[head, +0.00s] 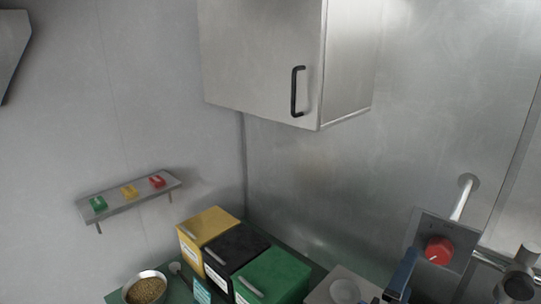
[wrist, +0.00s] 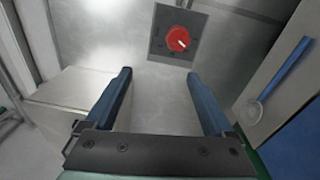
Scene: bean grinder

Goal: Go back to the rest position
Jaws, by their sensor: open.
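My gripper (wrist: 160,78) shows in the wrist view with its two dark blue fingers wide apart. Nothing is between the fingers. Beyond the fingertips is a red round knob (wrist: 177,38) on a grey square panel, apart from the fingers. The knob also shows at the lower right of the head view (head: 438,250). A blue part stands in front of the panel at the bottom of the head view; most of my arm is out of that view.
A spoon with a blue handle (wrist: 290,68) lies at the right of the wrist view. Yellow (head: 208,226), black (head: 236,247) and green (head: 272,274) bins stand beside a bowl of beans (head: 146,290). A metal cabinet (head: 262,60) hangs above. A small shelf (head: 128,198) holds coloured blocks.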

